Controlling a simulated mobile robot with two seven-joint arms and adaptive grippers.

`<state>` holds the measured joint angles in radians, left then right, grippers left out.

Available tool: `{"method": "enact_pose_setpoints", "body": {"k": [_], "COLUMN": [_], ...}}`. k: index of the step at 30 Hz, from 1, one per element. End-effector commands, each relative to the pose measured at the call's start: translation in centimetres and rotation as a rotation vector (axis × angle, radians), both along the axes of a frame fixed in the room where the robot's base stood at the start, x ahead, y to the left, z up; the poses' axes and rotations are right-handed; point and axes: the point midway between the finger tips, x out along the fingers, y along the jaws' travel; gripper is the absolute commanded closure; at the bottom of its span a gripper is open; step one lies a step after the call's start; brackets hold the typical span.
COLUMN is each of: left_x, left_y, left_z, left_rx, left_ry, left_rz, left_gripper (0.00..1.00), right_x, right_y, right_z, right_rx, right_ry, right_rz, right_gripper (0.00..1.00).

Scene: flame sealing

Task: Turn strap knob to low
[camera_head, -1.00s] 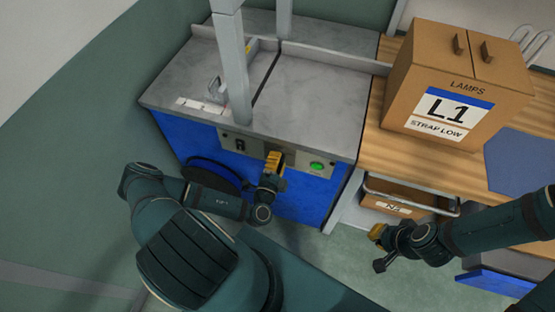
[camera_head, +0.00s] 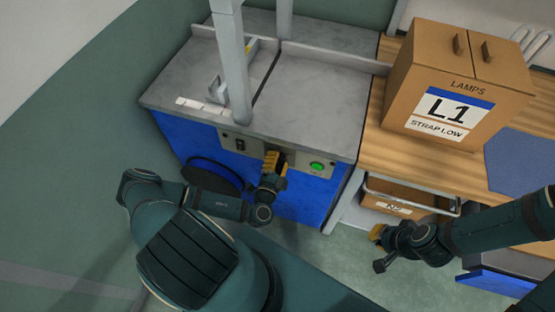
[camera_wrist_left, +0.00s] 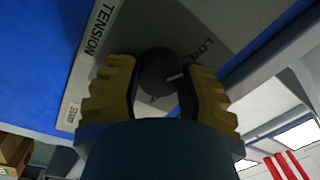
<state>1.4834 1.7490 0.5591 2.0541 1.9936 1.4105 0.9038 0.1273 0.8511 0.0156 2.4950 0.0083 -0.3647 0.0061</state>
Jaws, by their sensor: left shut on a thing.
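The strap knob (camera_wrist_left: 158,70) is a dark round knob on the grey control panel (camera_head: 225,141) at the front of the blue strapping machine. In the left wrist view it sits between the yellow fingers of my left gripper (camera_wrist_left: 158,88), which is shut on it. A white pointer mark on the knob points right, towards the right finger. Panel lettering reads TENSION at upper left and LOW, partly hidden, at upper right. In the head view my left gripper (camera_head: 275,162) hides the knob. My right gripper (camera_head: 379,247) hangs apart from everything at lower right; its jaw opening is unclear.
A green button (camera_head: 316,166) is just right of my left gripper, and a black switch (camera_head: 240,145) is to its left. A box (camera_head: 458,85) labelled LAMPS, L1, STRAP LOW stands on the wooden bench (camera_head: 389,150). The machine's grey top (camera_head: 315,100) is mostly clear.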

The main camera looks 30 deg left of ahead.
Motion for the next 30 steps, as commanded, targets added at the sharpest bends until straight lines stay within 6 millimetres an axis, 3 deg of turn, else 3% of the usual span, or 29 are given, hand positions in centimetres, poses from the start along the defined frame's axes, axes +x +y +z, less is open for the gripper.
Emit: {"method": "enact_pose_setpoints", "body": {"k": [1, 3, 4, 17, 30], "left_x": [0.0, 0.0, 0.0, -0.9, -8.7], "left_y": [-0.3, -0.3, -0.2, -0.3, -2.6], "left_z": [0.0, 0.0, 0.0, -0.1, -0.5], "left_rx": [-0.003, -0.003, -0.003, -0.001, -0.003], "left_ry": [0.001, 0.001, 0.000, 0.001, 0.001], "left_rz": [-0.007, -0.006, -0.006, -0.003, -0.003], "left_gripper": [0.53, 0.29, 0.24, 0.24, 0.24], "right_x": [0.0, 0.0, 0.0, 0.0, 0.0], "right_y": [0.0, 0.0, 0.0, 0.0, 0.0], "right_z": [0.0, 0.0, 0.0, 0.0, 0.0], "right_rx": [0.000, 0.000, 0.000, 0.000, 0.000], "right_ry": [0.000, 0.000, 0.000, -0.001, 0.000], "right_rz": [0.000, 0.000, 0.000, 0.000, 0.000], "right_gripper": [1.00, 1.00, 1.00, 1.00, 1.00]}}
